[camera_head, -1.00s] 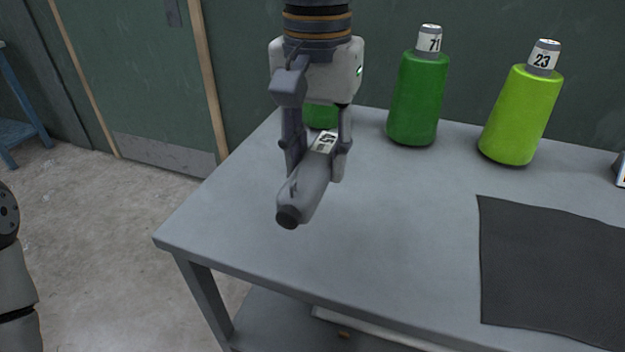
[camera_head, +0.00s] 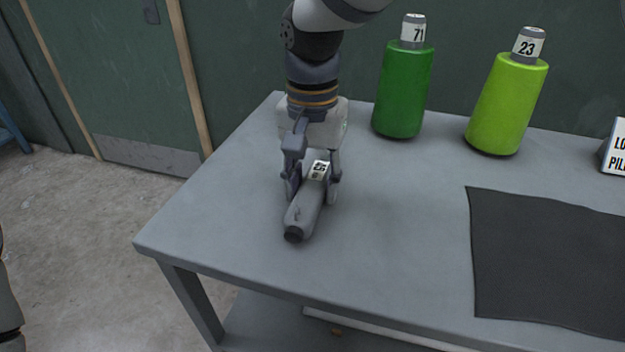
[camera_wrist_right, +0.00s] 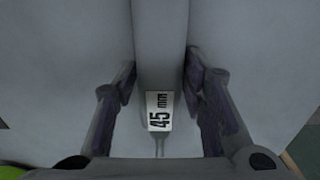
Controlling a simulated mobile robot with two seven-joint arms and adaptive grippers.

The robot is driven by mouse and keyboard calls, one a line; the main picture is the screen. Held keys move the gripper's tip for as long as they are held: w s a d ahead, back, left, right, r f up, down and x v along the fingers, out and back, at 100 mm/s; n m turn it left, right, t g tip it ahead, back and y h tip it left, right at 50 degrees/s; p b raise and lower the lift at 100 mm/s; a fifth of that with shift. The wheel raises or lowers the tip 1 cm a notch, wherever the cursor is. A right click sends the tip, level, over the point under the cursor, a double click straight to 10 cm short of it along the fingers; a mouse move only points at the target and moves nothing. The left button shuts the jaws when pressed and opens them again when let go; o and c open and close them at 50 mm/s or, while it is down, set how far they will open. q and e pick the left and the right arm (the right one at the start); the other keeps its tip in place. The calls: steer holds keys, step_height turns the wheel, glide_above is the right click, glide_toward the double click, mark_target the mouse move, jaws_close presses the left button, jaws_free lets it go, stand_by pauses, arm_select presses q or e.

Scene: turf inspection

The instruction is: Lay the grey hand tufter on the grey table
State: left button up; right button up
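The grey hand tufter (camera_head: 304,212) is a thick grey handle with a dark end cap and a white label. In the right wrist view the tufter (camera_wrist_right: 160,45) runs between the fingers, and its label reads 45 mm. My right gripper (camera_head: 313,190) points down over the left part of the grey table (camera_head: 225,215), with a finger against each side of the tufter. The tufter lies along the tabletop, at or just above its surface; I cannot tell whether it touches. My left gripper is not in view.
A dark green cone (camera_head: 403,90) marked 71 and a lime cone (camera_head: 508,105) marked 23 stand at the table's back. A dark mat (camera_head: 550,265) lies on the right, with a lettered sign (camera_head: 617,150) behind it. The tabletop between gripper and mat is bare.

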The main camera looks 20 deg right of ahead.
mark_target(313, 183)
steer(key=shift+o, duration=0.5)
steer(key=shift+r, duration=0.1)
step_height(313, 183, up, 12)
